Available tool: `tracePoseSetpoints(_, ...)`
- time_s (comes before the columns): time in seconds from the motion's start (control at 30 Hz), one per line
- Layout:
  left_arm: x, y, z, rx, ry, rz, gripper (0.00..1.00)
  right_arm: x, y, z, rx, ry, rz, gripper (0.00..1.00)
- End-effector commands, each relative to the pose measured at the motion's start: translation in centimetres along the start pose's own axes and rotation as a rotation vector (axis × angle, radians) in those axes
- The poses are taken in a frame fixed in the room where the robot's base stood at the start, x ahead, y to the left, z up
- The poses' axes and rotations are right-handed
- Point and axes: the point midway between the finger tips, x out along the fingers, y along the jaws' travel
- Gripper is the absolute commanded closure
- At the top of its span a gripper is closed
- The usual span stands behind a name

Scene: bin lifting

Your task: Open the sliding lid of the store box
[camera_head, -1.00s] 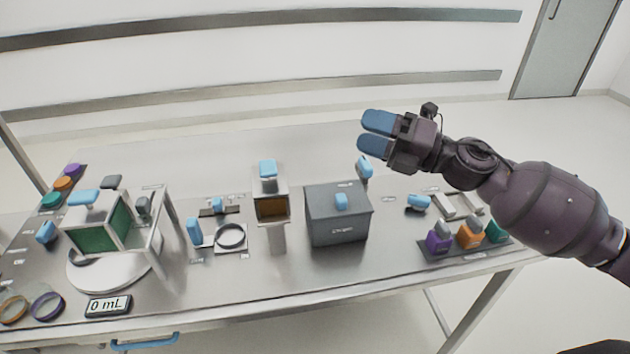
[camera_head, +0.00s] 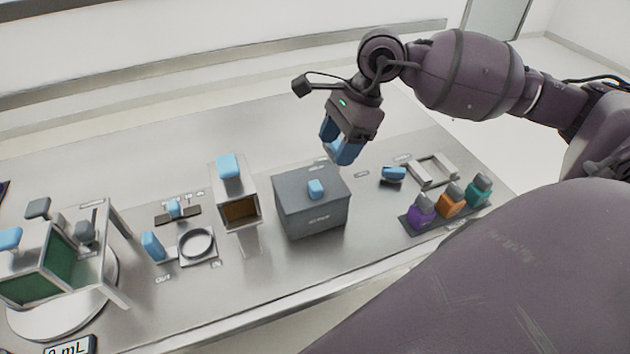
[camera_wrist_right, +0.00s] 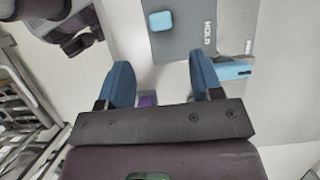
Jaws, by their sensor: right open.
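A grey closed box (camera_head: 311,217) stands mid-table; it seems to be the store box, but its front label is too small to read. A small blue knob (camera_head: 316,189) sits on its grey lid. The knob (camera_wrist_right: 160,20) and the lid also show in the right wrist view, beside the word HOLD. My right gripper (camera_head: 338,146) is open and empty, fingers pointing down, above the box's back right corner. My left gripper is not in view.
A small case with a brown window (camera_head: 240,213) stands left of the box. Purple, orange and teal blocks (camera_head: 450,204) stand in a row at the right, near a light frame (camera_head: 432,172) and a blue piece (camera_head: 393,174). A green-windowed case (camera_head: 42,265) is far left.

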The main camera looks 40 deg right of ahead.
Motion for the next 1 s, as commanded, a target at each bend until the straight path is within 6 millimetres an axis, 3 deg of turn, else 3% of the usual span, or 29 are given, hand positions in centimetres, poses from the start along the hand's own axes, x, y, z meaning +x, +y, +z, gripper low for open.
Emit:
tracePoseSetpoints(0.53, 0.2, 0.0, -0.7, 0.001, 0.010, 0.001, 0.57, 8.4, 0.1, 0.1, 0.003, -0.005, 0.003, 0.40)
tracePoseSetpoints(0.73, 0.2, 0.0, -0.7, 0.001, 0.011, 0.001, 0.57, 9.8, 0.1, 0.1, 0.003, -0.004, 0.002, 0.40)
tracePoseSetpoints(1.0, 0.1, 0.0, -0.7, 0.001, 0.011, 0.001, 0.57, 10.1, 0.1, 0.1, 0.003, -0.003, 0.001, 0.40)
